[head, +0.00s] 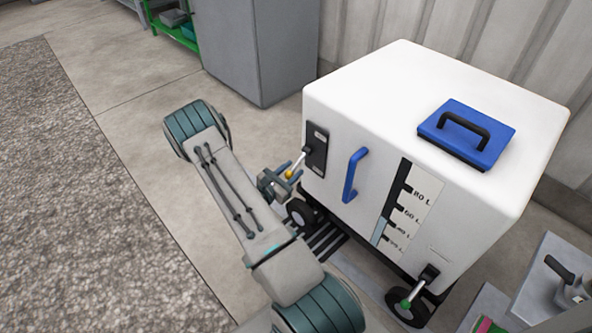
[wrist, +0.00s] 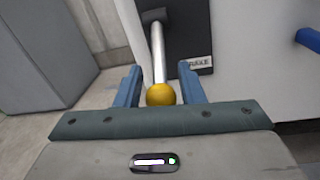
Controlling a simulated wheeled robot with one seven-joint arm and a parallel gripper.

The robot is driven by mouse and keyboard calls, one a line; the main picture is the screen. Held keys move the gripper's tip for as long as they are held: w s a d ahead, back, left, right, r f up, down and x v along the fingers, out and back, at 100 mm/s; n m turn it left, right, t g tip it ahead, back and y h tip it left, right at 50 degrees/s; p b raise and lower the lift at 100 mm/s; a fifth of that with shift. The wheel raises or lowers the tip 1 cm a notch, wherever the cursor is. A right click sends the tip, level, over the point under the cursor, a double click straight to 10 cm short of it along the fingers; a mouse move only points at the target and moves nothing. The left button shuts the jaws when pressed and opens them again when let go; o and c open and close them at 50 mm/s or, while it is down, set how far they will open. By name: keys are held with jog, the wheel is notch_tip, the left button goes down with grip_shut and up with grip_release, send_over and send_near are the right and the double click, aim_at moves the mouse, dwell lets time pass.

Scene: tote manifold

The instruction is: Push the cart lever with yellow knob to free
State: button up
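The lever with the yellow knob (head: 290,173) sticks out from a black plate (head: 317,150) on the left part of the white cart's (head: 335,113) front face. In the wrist view its metal rod runs up from the yellow knob (wrist: 160,95) to the plate, which bears partly readable lettering. My gripper (head: 280,178) is at the knob. In the wrist view my gripper (wrist: 160,88) is open, with one blue finger on each side of the knob and a gap visible to each finger. Contact between the knob and the gripper's palm cannot be told.
A blue handle (head: 352,175) and a litre scale are on the cart's front. A grey cabinet (head: 262,50) stands behind. Open floor (head: 135,130) lies to the left.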

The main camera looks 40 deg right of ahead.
jog(key=shift+w+d, duration=0.25)
jog(key=shift+d, duration=1)
grip_shut()
jog(key=shift+a+r, duration=0.1)
